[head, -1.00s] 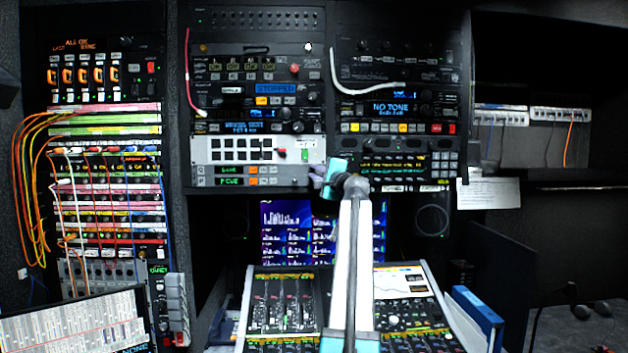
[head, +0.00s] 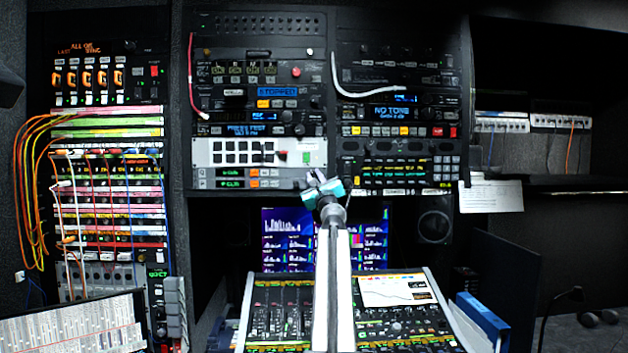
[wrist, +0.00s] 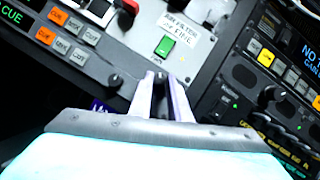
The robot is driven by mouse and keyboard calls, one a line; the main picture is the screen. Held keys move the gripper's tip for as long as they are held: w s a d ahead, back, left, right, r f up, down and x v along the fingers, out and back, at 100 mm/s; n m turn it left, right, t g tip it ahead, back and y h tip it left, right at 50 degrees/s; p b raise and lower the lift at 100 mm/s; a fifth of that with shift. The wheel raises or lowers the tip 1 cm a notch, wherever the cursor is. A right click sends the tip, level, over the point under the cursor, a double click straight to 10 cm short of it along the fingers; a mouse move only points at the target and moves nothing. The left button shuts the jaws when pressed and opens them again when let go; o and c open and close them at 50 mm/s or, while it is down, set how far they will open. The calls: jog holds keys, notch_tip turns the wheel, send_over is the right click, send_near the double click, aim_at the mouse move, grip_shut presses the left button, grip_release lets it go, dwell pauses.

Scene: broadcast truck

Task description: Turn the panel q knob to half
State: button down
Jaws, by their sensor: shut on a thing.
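Two slim strips with green displays and orange and grey buttons sit low in the left rack bay, the upper strip (head: 230,172) above the lower strip (head: 230,184). Their letter labels are too small to read surely. My gripper (wrist: 160,82) is at the right end of the upper strip, shut on a small dark knob (wrist: 161,92) between its two pale fingers. The fingers hide much of that knob, and its pointer cannot be read. The lower strip's knob (wrist: 115,81) stands free just left of the fingers. In the head view my gripper (head: 314,179) shows at the strips' right end.
A lit green switch (wrist: 166,45) and a red-capped toggle (wrist: 130,5) are on the panel above the fingers. Another rack unit with knobs (wrist: 268,97) is close on the right. The mixing console (head: 285,310) lies below my arm.

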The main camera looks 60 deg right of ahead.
jog(key=m+g+h, duration=0.1)
jog(key=m, duration=0.2)
jog(key=m+g+h, duration=0.1)
jog(key=m, duration=0.1)
jog(key=shift+w+r+m, duration=0.1)
jog(key=shift+w+m, duration=0.1)
jog(key=shift+m, duration=0.2)
jog(key=shift+a+m+g+h, duration=0.1)
jog(key=shift+m+g+h, duration=0.55)
jog(key=shift+m, duration=0.65)
jog(key=shift+m+g+h, duration=0.35)
jog(key=shift+m+g, duration=0.5)
jog(key=shift+m, duration=0.45)
jog(key=c, duration=1.7)
grip_release()
jog(key=shift+w, duration=0.1)
jog(key=shift+o, duration=0.2)
jog(key=shift+a+f, duration=0.15)
jog(key=shift+f, duration=0.1)
